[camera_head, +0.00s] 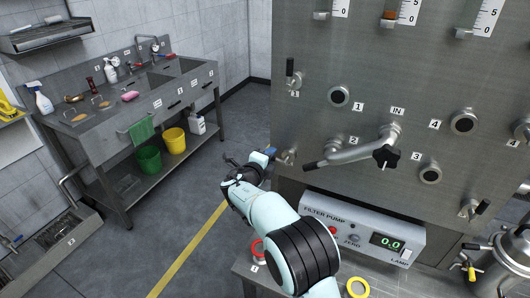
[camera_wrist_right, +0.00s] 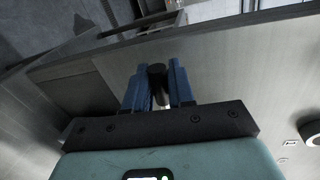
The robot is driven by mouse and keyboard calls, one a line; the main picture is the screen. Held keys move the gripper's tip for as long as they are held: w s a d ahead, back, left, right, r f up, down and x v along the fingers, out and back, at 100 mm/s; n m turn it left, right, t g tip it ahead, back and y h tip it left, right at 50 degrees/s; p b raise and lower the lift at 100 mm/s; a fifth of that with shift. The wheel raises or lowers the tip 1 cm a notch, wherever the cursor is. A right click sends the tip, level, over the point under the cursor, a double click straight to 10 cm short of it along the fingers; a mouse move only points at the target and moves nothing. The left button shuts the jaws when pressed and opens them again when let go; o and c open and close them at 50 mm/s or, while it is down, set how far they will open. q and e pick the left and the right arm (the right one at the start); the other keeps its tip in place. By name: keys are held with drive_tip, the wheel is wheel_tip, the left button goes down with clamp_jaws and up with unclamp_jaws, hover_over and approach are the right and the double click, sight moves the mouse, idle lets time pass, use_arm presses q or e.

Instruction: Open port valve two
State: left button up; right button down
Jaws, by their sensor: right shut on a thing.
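The steel panel (camera_head: 320,120) carries several ports and small lever valves. A lever valve (camera_head: 289,157) sits low at the panel's left edge, left of the label 2 (camera_head: 353,140); its own tag cannot be read. My right gripper (camera_head: 270,153) is at this valve. In the right wrist view, its blue fingers (camera_wrist_right: 157,88) are shut on a dark valve handle (camera_wrist_right: 157,70), whose tip shows between them. The rest of the handle is hidden by the fingers and gripper body. My left gripper is not in view.
Another lever valve (camera_head: 291,75) is higher on the panel's left edge. A swing pipe with a black knob (camera_head: 387,157) juts out right of my gripper. The filter pump (camera_head: 363,235) stands below. Open floor (camera_head: 215,190) lies to the left, before the sink bench (camera_head: 120,115).

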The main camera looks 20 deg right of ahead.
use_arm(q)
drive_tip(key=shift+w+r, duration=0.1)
use_arm(e)
drive_tip(key=shift+f+n, duration=0.3)
drive_tip(key=shift+n, duration=0.2)
drive_tip(key=c, duration=1.1)
unclamp_jaws()
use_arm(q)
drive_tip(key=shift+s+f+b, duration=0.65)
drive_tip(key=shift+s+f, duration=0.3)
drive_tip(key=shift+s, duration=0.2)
use_arm(e)
drive_tip(key=v, duration=1.3)
drive_tip(key=shift+a, duration=0.3)
drive_tip(key=shift+r, duration=0.1)
